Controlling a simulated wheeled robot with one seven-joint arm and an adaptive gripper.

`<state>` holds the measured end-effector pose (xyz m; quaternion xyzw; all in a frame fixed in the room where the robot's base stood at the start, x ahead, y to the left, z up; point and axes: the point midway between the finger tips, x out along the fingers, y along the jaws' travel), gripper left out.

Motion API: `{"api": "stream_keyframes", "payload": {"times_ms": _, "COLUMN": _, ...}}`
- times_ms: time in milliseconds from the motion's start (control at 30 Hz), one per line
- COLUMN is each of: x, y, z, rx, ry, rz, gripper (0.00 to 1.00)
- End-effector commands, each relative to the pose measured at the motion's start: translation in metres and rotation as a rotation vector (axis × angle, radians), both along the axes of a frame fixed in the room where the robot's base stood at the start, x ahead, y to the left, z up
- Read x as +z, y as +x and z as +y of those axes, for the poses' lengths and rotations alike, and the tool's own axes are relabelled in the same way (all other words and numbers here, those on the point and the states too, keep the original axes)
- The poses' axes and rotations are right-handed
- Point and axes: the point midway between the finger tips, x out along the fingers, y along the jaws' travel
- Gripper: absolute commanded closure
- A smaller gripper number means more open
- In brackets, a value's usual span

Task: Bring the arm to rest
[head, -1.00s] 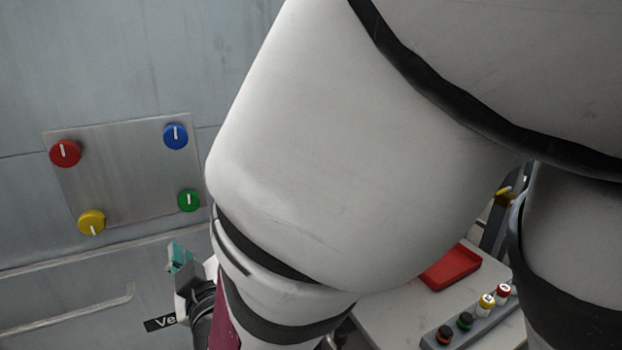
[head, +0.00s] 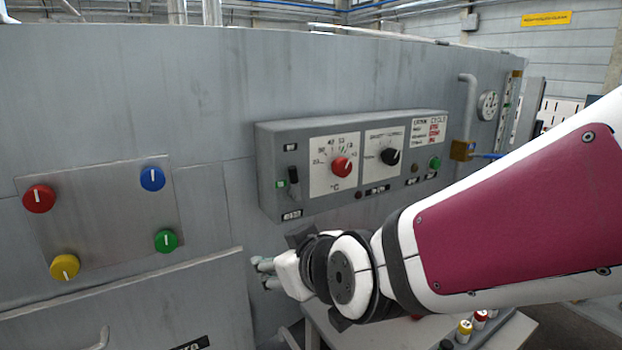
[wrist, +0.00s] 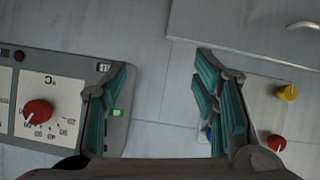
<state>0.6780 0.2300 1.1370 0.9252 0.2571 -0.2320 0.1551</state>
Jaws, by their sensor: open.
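My gripper (head: 265,274) is at the lower middle of the head view, in front of the grey machine wall (head: 90,100). My arm comes in from the right with a maroon panel. In the wrist view my gripper (wrist: 160,100) shows its two teal-padded fingers wide apart. Only the grey wall shows between them, and it holds nothing. The left finger overlaps the edge of the control box (wrist: 65,95). The right finger partly hides the knob plate, with the blue knob (wrist: 207,132) just showing beside it.
A plate (head: 100,215) with red, blue, yellow and green knobs is on the wall at left. A control box (head: 300,205) with dials juts out above my gripper. A table (head: 345,335) with several small coloured-top cylinders is below my arm. A pressure gauge (head: 488,105) is at right.

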Motion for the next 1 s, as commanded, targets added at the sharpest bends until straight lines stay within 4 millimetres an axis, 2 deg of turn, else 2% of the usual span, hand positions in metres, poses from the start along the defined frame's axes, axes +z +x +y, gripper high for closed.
{"api": "stream_keyframes", "payload": {"times_ms": 33, "x": 0.008, "y": -0.007, "z": -0.025, "rx": -0.040, "ry": 0.003, "rz": 0.049, "gripper": 0.46}}
{"api": "stream_keyframes", "payload": {"times_ms": 167, "x": 0.012, "y": -0.036, "z": -0.080, "rx": -0.140, "ry": -0.005, "rz": 0.201, "gripper": 0.46}}
{"api": "stream_keyframes", "payload": {"times_ms": 300, "x": 0.014, "y": -0.081, "z": -0.140, "rx": -0.278, "ry": -0.019, "rz": 0.366, "gripper": 0.46}}
{"api": "stream_keyframes", "payload": {"times_ms": 400, "x": 0.015, "y": -0.120, "z": -0.177, "rx": -0.388, "ry": -0.028, "rz": 0.475, "gripper": 0.46}}
{"api": "stream_keyframes", "payload": {"times_ms": 500, "x": 0.015, "y": -0.156, "z": -0.205, "rx": -0.491, "ry": -0.034, "rz": 0.566, "gripper": 0.46}}
{"api": "stream_keyframes", "payload": {"times_ms": 600, "x": 0.015, "y": -0.184, "z": -0.222, "rx": -0.567, "ry": -0.038, "rz": 0.632, "gripper": 0.46}}
{"api": "stream_keyframes", "payload": {"times_ms": 700, "x": 0.014, "y": -0.200, "z": -0.231, "rx": -0.612, "ry": -0.041, "rz": 0.672, "gripper": 0.46}}
{"api": "stream_keyframes", "payload": {"times_ms": 800, "x": 0.014, "y": -0.207, "z": -0.234, "rx": -0.629, "ry": -0.041, "rz": 0.689, "gripper": 0.46}}
{"api": "stream_keyframes", "payload": {"times_ms": 1000, "x": 0.013, "y": -0.207, "z": -0.234, "rx": -0.628, "ry": -0.043, "rz": 0.691, "gripper": 0.46}}
